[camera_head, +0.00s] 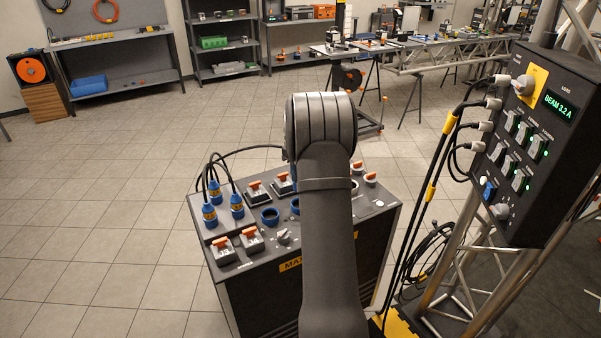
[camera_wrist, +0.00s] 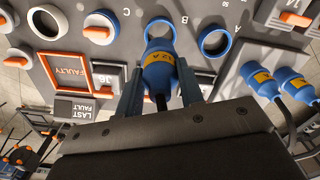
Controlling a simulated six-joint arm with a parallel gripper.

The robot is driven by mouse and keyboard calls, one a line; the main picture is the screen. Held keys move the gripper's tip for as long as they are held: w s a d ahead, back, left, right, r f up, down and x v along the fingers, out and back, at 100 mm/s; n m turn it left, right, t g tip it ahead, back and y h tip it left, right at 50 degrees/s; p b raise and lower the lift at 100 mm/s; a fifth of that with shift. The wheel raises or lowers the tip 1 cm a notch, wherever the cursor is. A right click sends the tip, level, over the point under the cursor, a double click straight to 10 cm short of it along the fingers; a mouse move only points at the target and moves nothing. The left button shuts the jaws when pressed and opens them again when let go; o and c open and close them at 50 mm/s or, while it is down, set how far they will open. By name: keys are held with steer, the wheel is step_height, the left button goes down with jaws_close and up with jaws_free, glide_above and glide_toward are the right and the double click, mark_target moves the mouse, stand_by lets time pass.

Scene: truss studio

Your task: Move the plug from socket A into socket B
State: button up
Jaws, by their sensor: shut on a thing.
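In the wrist view, my gripper (camera_wrist: 161,82) is shut on a blue plug (camera_wrist: 162,72) with a yellow label. A dark cable runs back from the plug between the fingers. The plug's nose overlaps a blue-rimmed socket (camera_wrist: 159,24) just beyond it; I cannot tell whether any of it is inside. Another round socket (camera_wrist: 215,42) to its right is empty. Letters B and C are printed nearby, upside down, and I cannot tell for sure which socket each marks. In the head view, my arm hides the gripper and plug; an empty blue socket (camera_head: 270,217) shows on the console.
Orange-handled switches (camera_head: 252,235) line the console (camera_head: 240,268). A black control box (camera_head: 530,140) with hanging cables stands at the right. The tiled floor to the left is clear.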

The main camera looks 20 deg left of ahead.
steer(key=shift+f, duration=2.85)
steer(key=shift+f, duration=1.55)
steer(key=o, duration=1.7)
steer(key=shift+r, duration=4.5)
steer(key=shift+f, duration=4.4)
